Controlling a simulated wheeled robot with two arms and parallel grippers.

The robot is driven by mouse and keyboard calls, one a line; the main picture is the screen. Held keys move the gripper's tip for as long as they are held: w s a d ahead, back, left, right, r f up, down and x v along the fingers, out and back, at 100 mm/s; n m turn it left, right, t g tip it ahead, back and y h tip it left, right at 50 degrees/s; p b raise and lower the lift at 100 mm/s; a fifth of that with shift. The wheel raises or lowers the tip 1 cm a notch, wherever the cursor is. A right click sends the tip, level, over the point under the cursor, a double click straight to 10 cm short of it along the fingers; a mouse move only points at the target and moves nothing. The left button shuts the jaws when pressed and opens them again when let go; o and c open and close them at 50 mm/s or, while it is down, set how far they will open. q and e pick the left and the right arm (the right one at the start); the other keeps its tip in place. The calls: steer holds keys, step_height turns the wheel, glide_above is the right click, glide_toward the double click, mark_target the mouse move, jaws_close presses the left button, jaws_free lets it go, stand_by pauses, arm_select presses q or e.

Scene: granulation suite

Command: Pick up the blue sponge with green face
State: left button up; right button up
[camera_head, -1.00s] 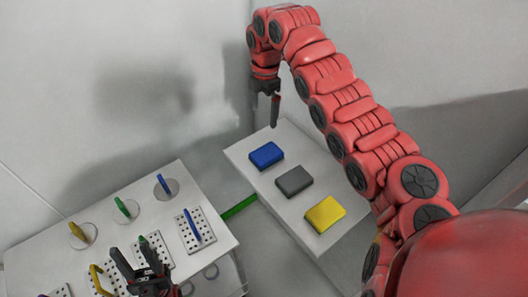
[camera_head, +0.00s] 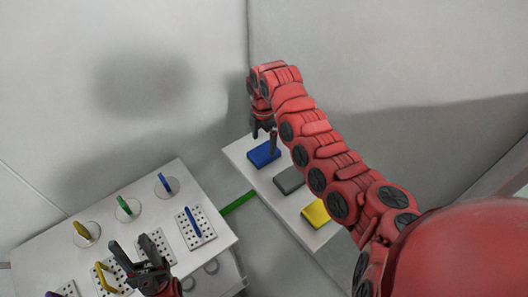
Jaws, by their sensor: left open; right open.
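The blue sponge (camera_head: 261,155) lies at the far end of a white shelf (camera_head: 283,205); its top looks blue, and I cannot make out a green face. My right gripper (camera_head: 264,138) is open, with its fingers pointing down just above the blue sponge and partly in front of it. I cannot tell whether a finger touches it. My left gripper (camera_head: 131,255) is open and empty over the front of the white table at the left.
A grey sponge (camera_head: 289,180) and a yellow sponge (camera_head: 316,213) lie on the same shelf, partly behind my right arm. The white table (camera_head: 160,195) holds perforated plates and discs with coloured handles. A green strip (camera_head: 238,203) lies between table and shelf.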

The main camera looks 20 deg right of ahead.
mark_target(264, 151)
steer(key=shift+f+p, duration=0.25)
steer(key=shift+p, duration=0.1)
step_height(264, 151, down, 4)
steer(key=shift+s+r+p, duration=0.1)
steer(key=shift+r+p, duration=0.1)
steer(key=shift+p, duration=0.95)
steer(key=shift+f, duration=0.5)
steer(key=c, duration=1.1)
steer(key=shift+o, duration=0.2)
steer(key=shift+d+r, duration=0.1)
steer(key=shift+r, duration=0.15)
step_height(264, 151, up, 9)
steer(key=b, duration=0.4)
steer(key=shift+f, duration=0.1)
steer(key=shift+r, duration=0.45)
steer(key=o, duration=0.7)
steer(key=c, duration=0.6)
steer(key=shift+o, duration=0.2)
